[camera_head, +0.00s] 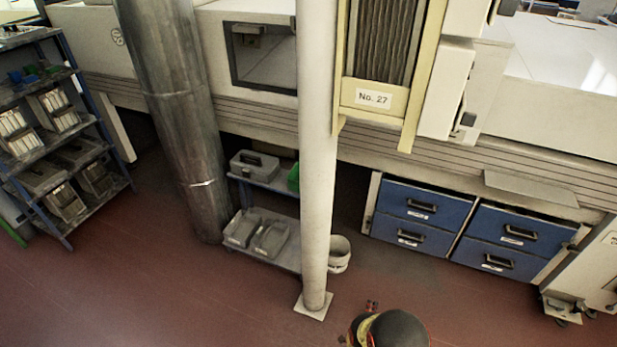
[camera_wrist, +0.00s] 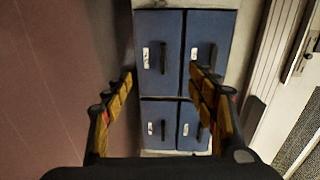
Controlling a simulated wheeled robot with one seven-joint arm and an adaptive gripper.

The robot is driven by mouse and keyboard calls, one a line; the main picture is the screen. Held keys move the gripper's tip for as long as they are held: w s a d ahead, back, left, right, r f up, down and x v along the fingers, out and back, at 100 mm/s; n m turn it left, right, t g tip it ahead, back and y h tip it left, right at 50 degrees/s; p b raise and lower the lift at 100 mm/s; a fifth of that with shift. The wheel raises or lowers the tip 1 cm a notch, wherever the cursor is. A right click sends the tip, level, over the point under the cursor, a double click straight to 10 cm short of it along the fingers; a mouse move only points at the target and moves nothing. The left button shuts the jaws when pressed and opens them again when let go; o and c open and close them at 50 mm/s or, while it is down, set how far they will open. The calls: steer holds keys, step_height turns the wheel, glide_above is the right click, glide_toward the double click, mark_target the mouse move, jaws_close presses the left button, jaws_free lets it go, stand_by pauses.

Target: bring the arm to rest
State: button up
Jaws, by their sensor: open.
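My gripper (camera_wrist: 161,75) shows in the wrist view with its two yellow-and-black fingers spread wide apart. Nothing is between the fingers. Behind them is a blue drawer cabinet (camera_wrist: 158,85), seen turned on its side. In the head view a dark rounded part of my arm shows at the bottom edge, over the red floor, and most of the arm is out of the picture.
A white post (camera_head: 315,170) stands on the floor near my arm. A wide metal duct (camera_head: 178,120) is further left. Blue drawers (camera_head: 412,203) sit under the long machine at right. A shelf rack (camera_head: 60,120) stands at far left. The red floor (camera_head: 150,290) is clear at front left.

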steer(key=w+a+r+n+g+y+p, duration=0.1)
steer(key=w+a+r+n, duration=0.1)
steer(key=w+r, duration=0.95)
steer(key=w+a+r+n+g+y+p, duration=0.1)
steer(key=w+a+r+n+y, duration=0.15)
steer(key=w+r, duration=0.85)
steer(key=w+a+r+n+g+y+p, duration=0.1)
steer(key=a+r+n, duration=0.15)
steer(key=r, duration=1.35)
steer(key=w+a+r+n+g+y, duration=0.1)
steer(key=a+r+n+g, duration=0.15)
steer(key=r, duration=1.35)
steer(key=s+r+n+g+y+p, duration=0.2)
steer(key=s+r+n, duration=0.5)
steer(key=s+r, duration=1.6)
steer(key=s+d+r+n+g, duration=0.1)
steer(key=s+n, duration=0.1)
steer(key=s, duration=1.3)
steer(key=s+d+r+n+g+h+p, duration=0.1)
steer(key=s+r+n+g, duration=0.1)
steer(key=s, duration=1.4)
steer(key=shift+s+d+n+p, duration=0.15)
steer(key=shift+d+n+p, duration=0.15)
steer(key=shift+n, duration=0.45)
